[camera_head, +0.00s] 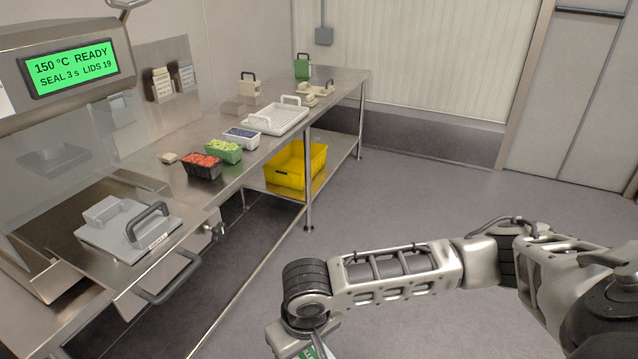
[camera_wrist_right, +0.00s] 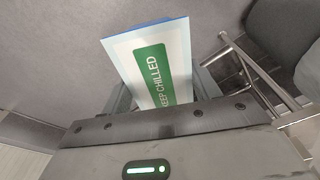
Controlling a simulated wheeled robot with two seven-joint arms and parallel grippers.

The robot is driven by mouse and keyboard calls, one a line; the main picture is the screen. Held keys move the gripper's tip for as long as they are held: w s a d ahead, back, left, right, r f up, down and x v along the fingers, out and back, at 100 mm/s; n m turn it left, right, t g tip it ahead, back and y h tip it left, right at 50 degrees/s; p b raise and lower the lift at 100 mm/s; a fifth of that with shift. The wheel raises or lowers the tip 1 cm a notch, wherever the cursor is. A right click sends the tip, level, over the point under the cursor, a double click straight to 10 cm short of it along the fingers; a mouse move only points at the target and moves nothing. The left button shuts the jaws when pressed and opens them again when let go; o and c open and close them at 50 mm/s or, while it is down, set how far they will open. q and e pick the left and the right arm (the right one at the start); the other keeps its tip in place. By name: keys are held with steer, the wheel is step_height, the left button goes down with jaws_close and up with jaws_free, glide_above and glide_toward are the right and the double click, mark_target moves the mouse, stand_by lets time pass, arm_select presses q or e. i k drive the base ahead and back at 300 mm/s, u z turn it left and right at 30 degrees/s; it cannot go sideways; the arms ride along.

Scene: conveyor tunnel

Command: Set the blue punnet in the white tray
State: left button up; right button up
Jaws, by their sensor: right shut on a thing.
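My right gripper (camera_wrist_right: 165,92) is shut on a pack with a white face, a blue edge and a green "KEEP CHILLED" label (camera_wrist_right: 153,66). In the head view a corner of this label shows at the bottom edge, and the gripper is mostly cut off. I cannot tell whether the pack is the blue punnet. A small white punnet with dark blue contents (camera_head: 241,138) stands on the steel counter. My left gripper is not in view.
A green punnet (camera_head: 223,152) and a black punnet with red contents (camera_head: 202,166) stand nearer on the counter. A yellow crate (camera_head: 296,166) is on the lower shelf. A sealing machine with a grey handled plate (camera_head: 130,232) is at the left. The floor right of the counter is clear.

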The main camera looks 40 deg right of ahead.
mark_target(276, 121)
steer(key=z, duration=1.75)
steer(key=i, duration=3.95)
steer(key=u, duration=3.2)
